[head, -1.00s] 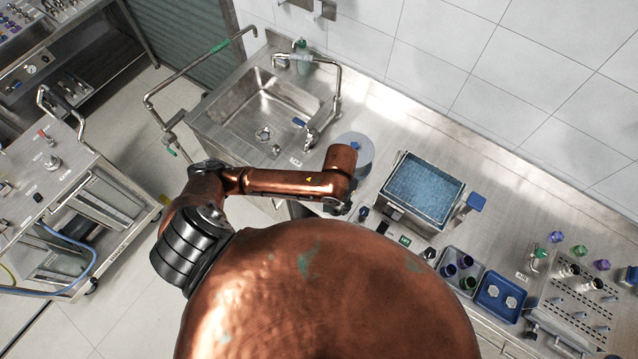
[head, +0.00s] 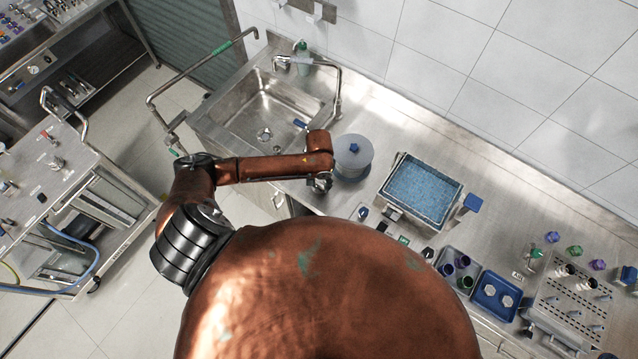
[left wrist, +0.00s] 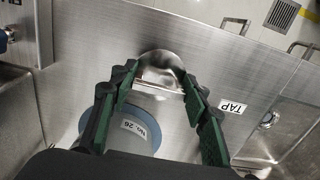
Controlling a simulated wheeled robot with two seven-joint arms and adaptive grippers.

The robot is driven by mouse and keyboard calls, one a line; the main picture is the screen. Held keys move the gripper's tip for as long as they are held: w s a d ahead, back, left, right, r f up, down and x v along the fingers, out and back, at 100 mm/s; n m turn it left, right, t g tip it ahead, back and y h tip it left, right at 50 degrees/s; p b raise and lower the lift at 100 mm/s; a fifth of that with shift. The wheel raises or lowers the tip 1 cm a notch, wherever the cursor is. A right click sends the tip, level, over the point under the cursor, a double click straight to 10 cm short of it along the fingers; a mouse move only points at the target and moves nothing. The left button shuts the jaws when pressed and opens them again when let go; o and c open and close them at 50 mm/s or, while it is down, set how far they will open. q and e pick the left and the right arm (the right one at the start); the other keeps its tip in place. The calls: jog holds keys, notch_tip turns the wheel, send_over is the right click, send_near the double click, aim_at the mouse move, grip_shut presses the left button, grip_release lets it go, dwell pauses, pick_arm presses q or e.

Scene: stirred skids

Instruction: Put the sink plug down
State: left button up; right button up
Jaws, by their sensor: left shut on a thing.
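My left gripper (head: 320,184) hangs over the counter between the sink and the round drum, mostly hidden by its own arm in the head view. In the left wrist view its green-padded fingers (left wrist: 158,86) are shut on a shiny metal dome (left wrist: 162,66), apparently the sink plug. The plug sits between the fingertips over the steel counter (left wrist: 235,75); I cannot tell whether it touches the surface. The steel sink (head: 245,112) lies left of the gripper, with its drain (head: 264,134) showing in the bottom. My right gripper is not in view.
The grey drum (head: 352,160) with a blue knob stands close right of the gripper. A blue-filled bath (head: 422,190) is farther right. A tap (head: 336,95) rises behind the sink. A "TAP" label (left wrist: 233,107) lies on the counter. Clear counter lies behind the drum.

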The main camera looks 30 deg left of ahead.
aim_at(320, 186)
pick_arm(q)
jog(key=shift+f, duration=0.95)
jog(key=shift+f, duration=0.1)
jog(key=o, duration=1.4)
jog(key=shift+o, duration=0.2)
notch_tip(320, 186, up, 12)
jog(key=shift+b, duration=0.4)
jog(key=shift+d, duration=0.1)
